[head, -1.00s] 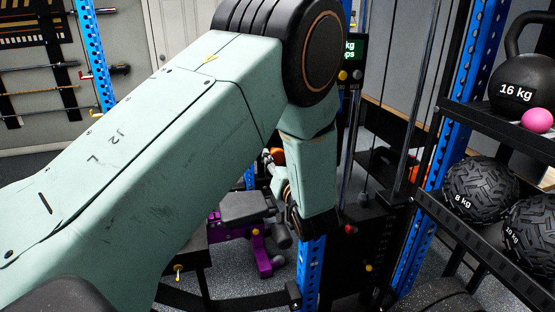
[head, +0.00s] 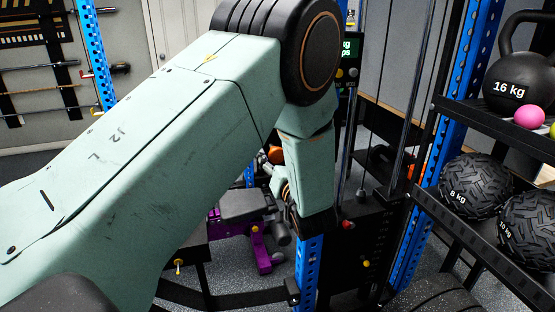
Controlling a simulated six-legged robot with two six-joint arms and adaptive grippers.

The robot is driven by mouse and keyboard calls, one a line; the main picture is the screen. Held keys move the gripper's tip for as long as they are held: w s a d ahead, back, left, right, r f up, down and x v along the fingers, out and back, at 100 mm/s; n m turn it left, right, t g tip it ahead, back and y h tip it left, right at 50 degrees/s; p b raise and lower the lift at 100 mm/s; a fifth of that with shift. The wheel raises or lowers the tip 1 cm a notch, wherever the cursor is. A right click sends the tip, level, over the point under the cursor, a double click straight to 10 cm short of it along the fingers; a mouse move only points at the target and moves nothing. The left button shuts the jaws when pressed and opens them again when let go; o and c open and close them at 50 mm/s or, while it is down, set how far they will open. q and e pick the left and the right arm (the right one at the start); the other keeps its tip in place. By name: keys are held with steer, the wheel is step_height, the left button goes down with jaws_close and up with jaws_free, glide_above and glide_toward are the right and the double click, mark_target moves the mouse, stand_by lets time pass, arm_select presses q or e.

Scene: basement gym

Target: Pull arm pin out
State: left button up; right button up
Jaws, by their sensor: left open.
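My left arm fills the left and middle of the head view, and its wrist bends down in front of a blue rack upright (head: 309,262). My left gripper (head: 264,160) shows only in small part past the wrist; it is open, and most of it is hidden. I cannot tell which knob is the arm pin. A red knob (head: 348,224) sits just right of my wrist. A yellow knob (head: 366,264) is below it, and another yellow knob (head: 178,263) is at the lower left. I see no contact between the gripper and these knobs. My right gripper is out of view.
A shelf rack (head: 480,235) at the right holds a 16 kg kettlebell (head: 515,75), a pink ball (head: 529,117) and textured balls (head: 475,187). A purple-framed bench (head: 262,248) stands behind my arm. Bars (head: 40,89) hang on the left wall.

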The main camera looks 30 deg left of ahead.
arm_select(q)
step_height(320, 180, up, 10)
stand_by(0.6)
steer(key=shift+f, duration=0.1)
stand_by(0.4)
